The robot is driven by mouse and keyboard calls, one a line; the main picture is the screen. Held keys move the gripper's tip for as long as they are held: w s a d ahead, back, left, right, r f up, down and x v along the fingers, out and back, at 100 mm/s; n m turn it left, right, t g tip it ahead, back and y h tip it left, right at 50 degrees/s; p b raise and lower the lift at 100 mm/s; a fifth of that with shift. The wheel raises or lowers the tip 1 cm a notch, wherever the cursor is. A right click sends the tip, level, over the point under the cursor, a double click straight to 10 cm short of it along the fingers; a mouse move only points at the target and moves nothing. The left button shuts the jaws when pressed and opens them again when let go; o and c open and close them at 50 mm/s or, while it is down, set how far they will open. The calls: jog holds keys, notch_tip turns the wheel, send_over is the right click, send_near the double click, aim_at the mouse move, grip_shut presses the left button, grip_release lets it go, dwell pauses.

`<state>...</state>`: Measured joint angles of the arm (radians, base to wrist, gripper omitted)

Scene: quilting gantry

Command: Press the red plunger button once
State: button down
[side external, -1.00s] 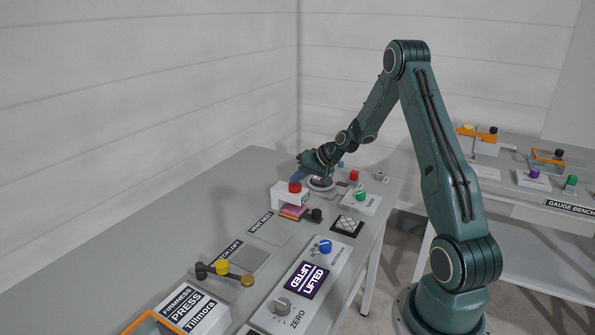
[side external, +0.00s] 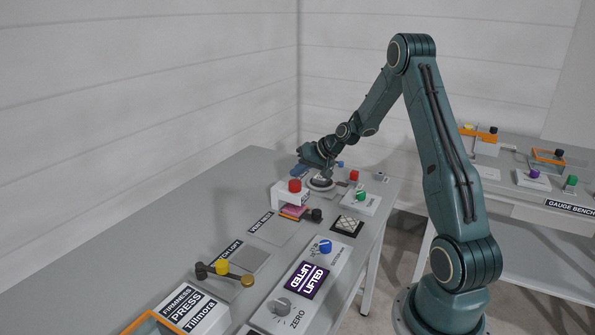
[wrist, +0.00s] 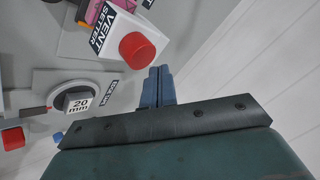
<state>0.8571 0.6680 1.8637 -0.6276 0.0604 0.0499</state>
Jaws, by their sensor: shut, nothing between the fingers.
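A red plunger button (side external: 295,186) stands on a white box lettered VENT SETTER (wrist: 114,27). In the wrist view the button's red cap (wrist: 137,50) is just left of my fingertips, with a small gap in the picture. My gripper (wrist: 158,70) has its blue fingers shut together and empty. In the side view my gripper (side external: 299,171) is behind and above the plunger button, apart from it. A second red button (side external: 354,175) stands farther right, and it shows at the lower left of the wrist view (wrist: 12,138).
A green knob (side external: 361,196) is to the right. Bare bench lies left of the box.

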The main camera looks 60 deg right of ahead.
aim_at(298, 183)
jog(key=shift+r, duration=2.35)
jog(key=shift+a+r, duration=0.15)
jog(key=shift+a, duration=0.05)
jog(key=s+a+r+n+g, duration=0.1)
jog(key=s+a+r+n, duration=0.2)
jog(key=a, duration=0.4)
jog(key=s+a+r+g, duration=0.1)
jog(key=s+a+r, duration=0.2)
jog(key=a+r, duration=0.3)
jog(key=s+a+r+n+g, duration=0.1)
jog(key=s+a+r+n, duration=0.15)
jog(key=a, duration=0.45)
jog(key=s+a+r+n, duration=0.1)
jog(key=s+a, duration=0.3)
jog(key=s, duration=0.6)
jog(key=s+a+r+n+h, duration=0.1)
jog(key=s+a, duration=0.4)
jog(key=s, duration=0.5)
jog(key=shift+a+g, duration=0.3)
